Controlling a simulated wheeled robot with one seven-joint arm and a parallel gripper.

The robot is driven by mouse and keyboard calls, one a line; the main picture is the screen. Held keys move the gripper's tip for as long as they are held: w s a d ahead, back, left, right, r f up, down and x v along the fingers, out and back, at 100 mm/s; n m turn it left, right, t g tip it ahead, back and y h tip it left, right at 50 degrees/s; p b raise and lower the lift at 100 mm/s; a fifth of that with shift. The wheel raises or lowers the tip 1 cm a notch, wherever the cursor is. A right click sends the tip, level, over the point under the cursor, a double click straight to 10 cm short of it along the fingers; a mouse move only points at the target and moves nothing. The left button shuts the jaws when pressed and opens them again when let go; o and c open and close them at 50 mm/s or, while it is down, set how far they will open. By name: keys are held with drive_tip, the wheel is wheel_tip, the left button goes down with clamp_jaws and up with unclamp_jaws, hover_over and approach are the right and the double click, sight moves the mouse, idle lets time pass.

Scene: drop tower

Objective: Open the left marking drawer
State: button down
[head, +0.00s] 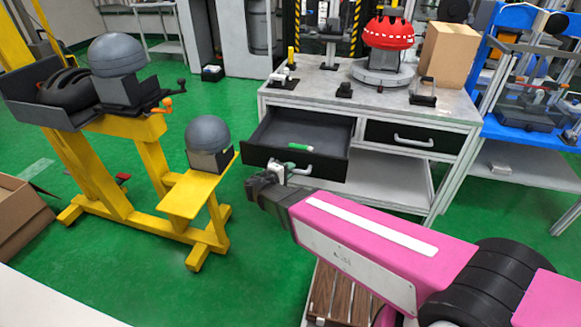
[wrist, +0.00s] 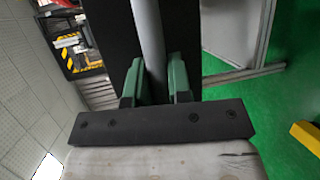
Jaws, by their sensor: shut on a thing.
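The left marking drawer (head: 272,140) is pulled well out of the grey workbench, and its dark inside shows. A green and white marker-like object (head: 300,147) lies in it. My gripper (head: 289,169) is at the drawer's front. In the wrist view, its green fingers (wrist: 157,82) sit on both sides of the grey bar handle (wrist: 147,35), shut on it. The black drawer front (wrist: 121,45) shows behind the handle.
The right drawer (head: 413,138) is shut. A red helmet (head: 388,33) and fixtures stand on the workbench top (head: 330,82). A yellow stand (head: 152,180) with grey domes is to the left. Green floor (head: 262,265) is clear between them.

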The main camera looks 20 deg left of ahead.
drive_tip(key=c, duration=1.1)
unclamp_jaws()
drive_tip(key=shift+o, duration=0.2)
drive_tip(key=shift+s+a, duration=0.1)
drive_tip(key=v, duration=1)
drive_tip(key=shift+s, duration=0.3)
drive_tip(key=shift+a, duration=0.1)
